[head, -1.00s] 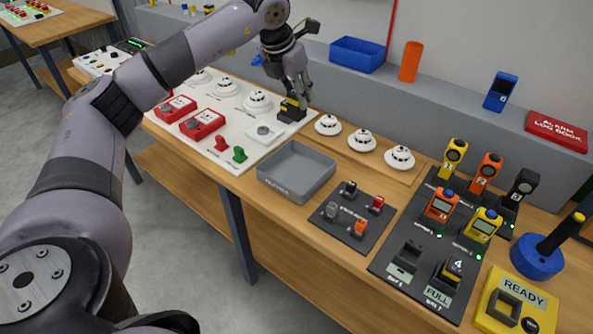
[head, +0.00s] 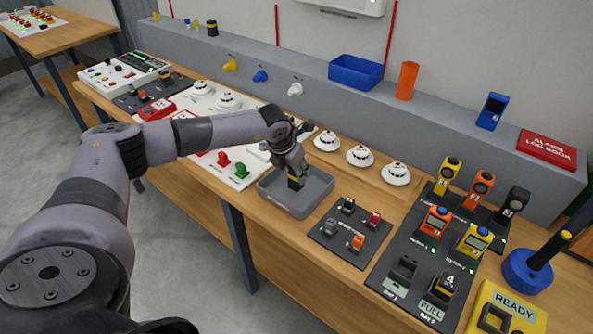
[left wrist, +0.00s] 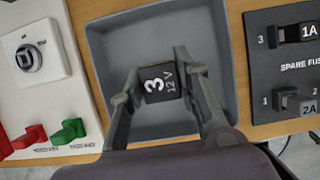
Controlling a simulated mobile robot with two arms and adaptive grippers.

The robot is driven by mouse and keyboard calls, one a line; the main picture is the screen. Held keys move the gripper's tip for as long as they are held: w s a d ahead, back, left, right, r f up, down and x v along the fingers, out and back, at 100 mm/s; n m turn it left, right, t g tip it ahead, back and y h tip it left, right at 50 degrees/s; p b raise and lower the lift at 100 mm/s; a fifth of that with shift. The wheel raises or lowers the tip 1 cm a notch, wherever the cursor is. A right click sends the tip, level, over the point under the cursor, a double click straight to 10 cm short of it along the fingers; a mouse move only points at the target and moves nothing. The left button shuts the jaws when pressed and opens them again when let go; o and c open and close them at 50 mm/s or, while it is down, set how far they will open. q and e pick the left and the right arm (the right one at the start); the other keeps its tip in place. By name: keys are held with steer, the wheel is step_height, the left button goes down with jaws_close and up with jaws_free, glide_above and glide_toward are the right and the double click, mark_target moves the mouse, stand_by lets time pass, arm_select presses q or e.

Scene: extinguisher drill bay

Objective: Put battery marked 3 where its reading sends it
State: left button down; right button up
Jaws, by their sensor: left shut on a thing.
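My left gripper (head: 294,170) is shut on a black battery with a yellow band (head: 295,183), over the grey tray (head: 318,201). In the left wrist view the battery (left wrist: 160,84) shows "3" and "12V" between the fingers (left wrist: 158,88), with the tray (left wrist: 110,40) behind it. I cannot tell whether the battery touches the tray floor. A dark charger board (head: 381,282) at the right has an empty bay (head: 403,270) and a bay holding battery 4 (head: 442,283), labelled FULL. A yellow READY stand (head: 512,302) has an open socket. My right gripper is not in view.
A spare fuse board (head: 336,243) lies right of the tray, with several fuses on it. White detectors (head: 361,156) stand behind. Orange and yellow testers (head: 437,220) stand by the charger bays. A blue round base with an upright handle (head: 528,272) is at the far right.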

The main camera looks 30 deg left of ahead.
arm_select(q)
steer(key=shift+w+f, duration=0.1)
steer(key=shift+f, duration=0.55)
steer(key=c, duration=1.2)
jaws_free()
steer(key=shift+f, duration=0.1)
steer(key=shift+r, duration=0.25)
steer(key=b+v, duration=0.3)
steer(key=v, duration=0.9)
steer(key=shift+b, duration=0.35)
